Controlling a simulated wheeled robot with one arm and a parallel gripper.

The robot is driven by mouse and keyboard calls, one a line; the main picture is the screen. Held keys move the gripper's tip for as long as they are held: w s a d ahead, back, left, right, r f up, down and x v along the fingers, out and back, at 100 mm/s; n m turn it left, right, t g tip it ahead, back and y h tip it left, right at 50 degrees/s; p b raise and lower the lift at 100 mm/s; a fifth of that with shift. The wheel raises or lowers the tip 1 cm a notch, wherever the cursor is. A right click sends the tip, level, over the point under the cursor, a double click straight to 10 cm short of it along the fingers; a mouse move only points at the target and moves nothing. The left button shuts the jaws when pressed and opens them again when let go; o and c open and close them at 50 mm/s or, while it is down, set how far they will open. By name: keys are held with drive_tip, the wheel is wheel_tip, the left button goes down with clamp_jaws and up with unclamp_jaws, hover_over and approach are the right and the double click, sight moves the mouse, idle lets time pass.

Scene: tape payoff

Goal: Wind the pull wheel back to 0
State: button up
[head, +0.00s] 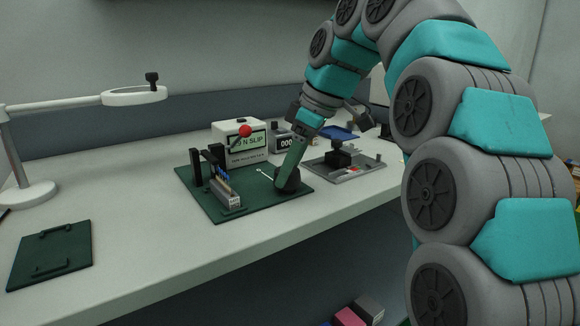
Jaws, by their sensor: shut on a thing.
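The pull wheel appears to be the dark round part (288,186) at the right end of the green board (243,212). My gripper (290,168) points down onto it, shut on it. The fingers hide much of its top, and I cannot read any scale or mark on it. A thin white line or pointer (265,174) lies just left of it. A small counter (285,143) behind the board seems to show 000.
A grey block (225,197) sits on the board's left. A grey tray (347,174) lies right. The table front is clear beside a dark green plate (50,257).

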drive_tip(key=shift+f+n, duration=0.2)
drive_tip(key=shift+n, duration=0.2)
idle(0.3)
drive_tip(key=o, duration=1.4)
drive_tip(key=shift+c, duration=0.2)
drive_tip(key=shift+r, duration=0.1)
drive_tip(key=shift+s+r, duration=0.1)
